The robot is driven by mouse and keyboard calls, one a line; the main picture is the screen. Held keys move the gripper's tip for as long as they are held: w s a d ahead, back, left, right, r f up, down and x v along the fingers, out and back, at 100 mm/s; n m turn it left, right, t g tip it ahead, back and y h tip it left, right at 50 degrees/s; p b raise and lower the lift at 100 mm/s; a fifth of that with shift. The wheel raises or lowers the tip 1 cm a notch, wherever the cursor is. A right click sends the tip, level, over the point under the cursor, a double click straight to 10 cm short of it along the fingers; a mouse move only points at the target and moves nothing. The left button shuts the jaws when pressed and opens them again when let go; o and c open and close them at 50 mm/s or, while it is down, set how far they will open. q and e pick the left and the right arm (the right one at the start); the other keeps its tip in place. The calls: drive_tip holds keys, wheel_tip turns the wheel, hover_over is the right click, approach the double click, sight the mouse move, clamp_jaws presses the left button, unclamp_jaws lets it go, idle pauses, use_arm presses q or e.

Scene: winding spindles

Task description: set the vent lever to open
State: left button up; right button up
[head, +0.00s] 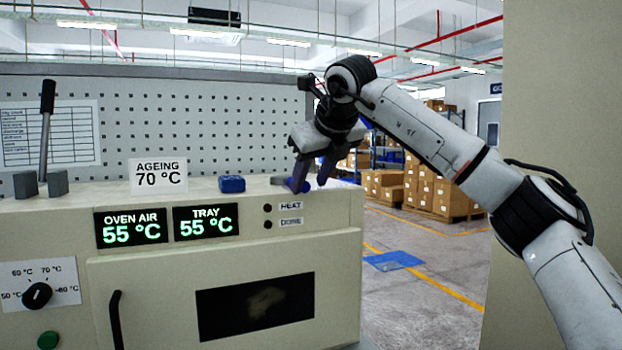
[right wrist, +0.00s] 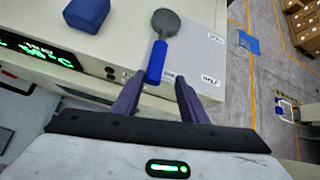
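The vent lever (right wrist: 156,61) has a blue handle on a round grey hub and lies on top of the cream oven. In the head view, the lever (head: 281,181) is partly hidden by my right gripper (head: 311,185). In the right wrist view, my right gripper (right wrist: 160,76) is open, its two purple fingers apart with the blue handle's end between their tips in the picture. I cannot tell whether they touch it. Small white labels (right wrist: 215,37) lie beside the lever, too small to read surely. My left gripper is not in view.
A blue block (head: 231,184) and an "AGEING 70 °C" sign (head: 158,176) stand on the oven (head: 230,255) left of the lever. A tall black-handled lever (head: 46,130) rises at far left. A pegboard (head: 200,125) stands behind. Right of the oven is open floor.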

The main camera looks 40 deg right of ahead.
drive_tip(key=b+v, duration=0.1)
drive_tip(key=v, duration=0.9)
